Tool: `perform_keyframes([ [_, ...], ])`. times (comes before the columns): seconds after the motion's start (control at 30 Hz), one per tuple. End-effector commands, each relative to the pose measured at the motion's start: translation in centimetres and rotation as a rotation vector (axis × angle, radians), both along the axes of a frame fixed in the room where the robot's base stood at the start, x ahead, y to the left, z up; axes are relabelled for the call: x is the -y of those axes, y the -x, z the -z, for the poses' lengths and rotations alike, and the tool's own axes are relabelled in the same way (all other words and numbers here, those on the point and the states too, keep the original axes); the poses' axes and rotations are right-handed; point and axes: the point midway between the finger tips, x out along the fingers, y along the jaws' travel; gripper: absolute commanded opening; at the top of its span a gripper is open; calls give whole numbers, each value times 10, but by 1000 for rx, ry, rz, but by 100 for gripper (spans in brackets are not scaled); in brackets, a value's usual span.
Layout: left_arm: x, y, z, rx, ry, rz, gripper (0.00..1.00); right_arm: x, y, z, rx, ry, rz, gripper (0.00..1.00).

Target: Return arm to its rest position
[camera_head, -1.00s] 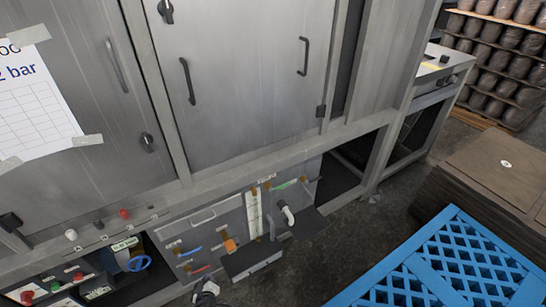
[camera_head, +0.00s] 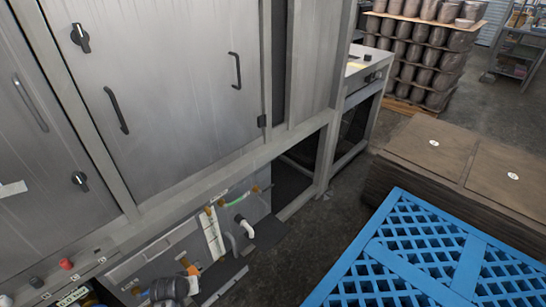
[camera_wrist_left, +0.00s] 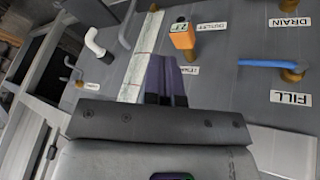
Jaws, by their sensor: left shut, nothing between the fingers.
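My left gripper (camera_wrist_left: 166,72) shows in the left wrist view as two dark fingers pressed together, shut and empty. It points at the grey valve panel (camera_wrist_left: 215,85) and stands in front of it; whether it touches the panel I cannot tell. A grey part of my arm shows at the bottom edge of the head view, in front of the same panel (camera_head: 155,258). My right gripper is in neither view.
The panel carries a white bent pipe (camera_head: 246,227), an orange box (camera_wrist_left: 181,37) and a blue handle (camera_wrist_left: 262,64). Grey cabinets (camera_head: 175,100) rise above it. A blue lattice pallet (camera_head: 440,250) and stacked brown boards (camera_head: 455,160) stand right. Dark floor (camera_head: 310,220) lies between.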

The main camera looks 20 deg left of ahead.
Motion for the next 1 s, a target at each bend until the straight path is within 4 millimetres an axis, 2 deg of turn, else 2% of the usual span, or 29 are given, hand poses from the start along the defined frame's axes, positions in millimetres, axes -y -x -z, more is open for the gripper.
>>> perform_keyframes([
  [0.03,10,3,-36,-12,-41,67,0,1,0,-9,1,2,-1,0],
  [0.2,60,28,-129,-41,-157,266,0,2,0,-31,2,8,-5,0],
  [0.3,93,50,-173,-25,-213,366,0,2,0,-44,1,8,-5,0],
  [0.43,133,80,-218,29,-265,485,0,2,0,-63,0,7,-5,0],
  [0.5,152,98,-235,45,-271,547,0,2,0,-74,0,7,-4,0],
  [0.6,176,128,-249,33,-261,630,0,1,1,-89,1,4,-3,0],
  [0.7,191,157,-245,-27,-237,692,0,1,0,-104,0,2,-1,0],
  [0.93,192,223,-240,-188,-189,736,0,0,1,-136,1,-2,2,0],
  [1.0,192,219,-255,-179,-192,734,0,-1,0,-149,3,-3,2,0],
])
